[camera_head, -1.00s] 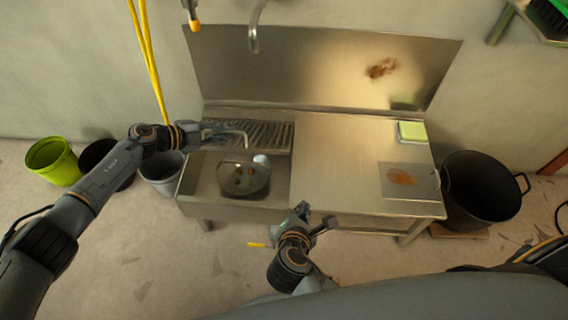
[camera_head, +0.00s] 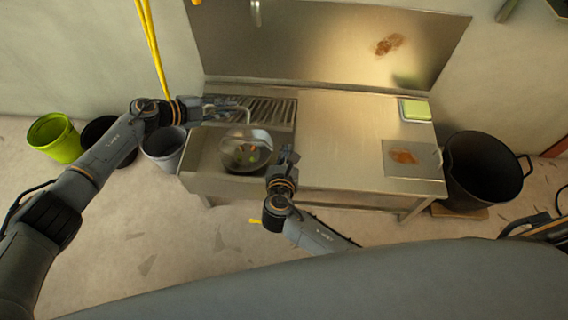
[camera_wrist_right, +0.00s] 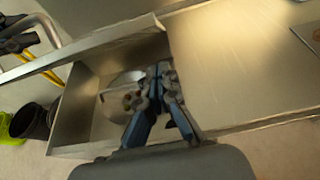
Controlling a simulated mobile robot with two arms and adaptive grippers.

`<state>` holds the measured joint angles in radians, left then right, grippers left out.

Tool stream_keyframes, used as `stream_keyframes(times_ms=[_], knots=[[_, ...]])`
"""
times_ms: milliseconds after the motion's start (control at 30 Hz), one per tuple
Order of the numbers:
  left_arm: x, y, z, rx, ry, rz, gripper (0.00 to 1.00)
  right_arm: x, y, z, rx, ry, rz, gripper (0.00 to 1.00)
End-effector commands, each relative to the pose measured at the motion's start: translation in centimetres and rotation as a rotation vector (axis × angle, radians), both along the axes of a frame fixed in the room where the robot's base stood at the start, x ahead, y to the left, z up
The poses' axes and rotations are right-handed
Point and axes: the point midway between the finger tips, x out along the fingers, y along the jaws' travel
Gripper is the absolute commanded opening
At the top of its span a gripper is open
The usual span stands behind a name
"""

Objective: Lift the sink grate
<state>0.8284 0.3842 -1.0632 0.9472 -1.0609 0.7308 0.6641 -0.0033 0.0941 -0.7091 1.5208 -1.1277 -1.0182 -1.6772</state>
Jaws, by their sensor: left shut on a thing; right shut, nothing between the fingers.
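The sink grate (camera_head: 268,110) is a slatted metal panel across the back of the sink (camera_head: 205,177), in the head view. My left gripper (camera_head: 236,106) is at the grate's left end and shut on it; its fingers and the exact grip are small and hard to make out. A bent silver bar shows beside it. My right gripper (camera_head: 287,157) is shut and empty, over the front right of the sink by the counter edge. In the right wrist view its closed fingers (camera_wrist_right: 160,75) show over the basin.
A round glossy bowl (camera_head: 245,151) with small items sits in the basin. The steel counter (camera_head: 345,130) is to the right, with a green sponge (camera_head: 415,110) and a stained sheet (camera_head: 405,158). A black pot (camera_head: 485,168) stands at right; buckets (camera_head: 55,140) stand at left.

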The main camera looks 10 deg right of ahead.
Motion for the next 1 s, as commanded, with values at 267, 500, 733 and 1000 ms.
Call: stream_keyframes(times_ms=[267, 500, 733, 1000], knots=[[0.1, 0.0, 0.1, -0.001, -0.002, 0.003, 0.0, 1.6, -0.4, 2.8, 0.004, -0.004, 0.001, 0.0], [0.1, 0.1, 0.1, -0.001, -0.002, 0.003, 0.0, 1.7, -0.5, 3.0, 0.004, -0.003, 0.0, 0.0], [0.1, 0.1, 0.1, -0.001, -0.002, 0.003, 0.0, 2.1, -0.6, 3.5, 0.004, -0.006, 0.0, 0.0], [-0.1, 0.1, -0.3, 0.004, 0.004, -0.001, 0.0, 3.1, -1.0, 5.3, 0.003, -0.013, -0.001, 0.0]])
